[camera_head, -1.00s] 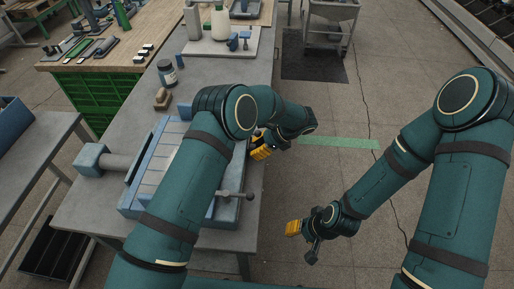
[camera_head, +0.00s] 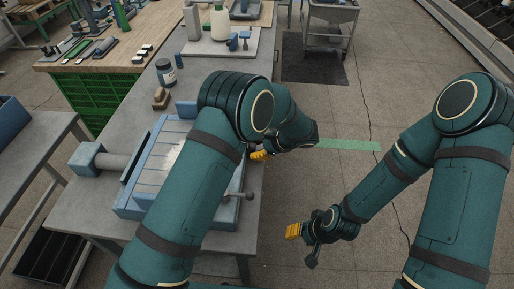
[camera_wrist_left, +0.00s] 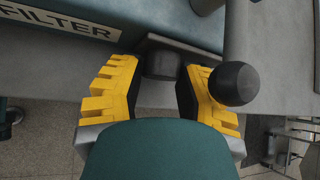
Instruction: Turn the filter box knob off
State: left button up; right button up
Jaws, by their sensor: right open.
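The filter box (camera_head: 145,185) is a blue-grey box on the grey bench, partly hidden by my left arm. The left wrist view shows its FILTER label (camera_wrist_left: 62,22) and a dark, blocky knob (camera_wrist_left: 162,60). My left gripper (camera_head: 262,155) is at the box's right side. In the wrist view its two yellow fingers (camera_wrist_left: 160,72) stand apart, one on each side of the knob; whether they touch it I cannot tell. My right gripper (camera_head: 294,231) is open and empty above the floor, to the right of the bench.
A black ball (camera_wrist_left: 233,84) sits close to the right finger. A lever (camera_head: 240,196) sticks out at the box's front right. A jar (camera_head: 166,73) and brush (camera_head: 161,98) stand behind the box. A cart (camera_head: 331,25) is at the back; the floor on the right is clear.

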pick_arm(q)
jog(key=o, duration=0.4)
jog(key=shift+a+f, duration=0.1)
jog(key=shift+c, duration=0.2)
jog(key=v, duration=1.2)
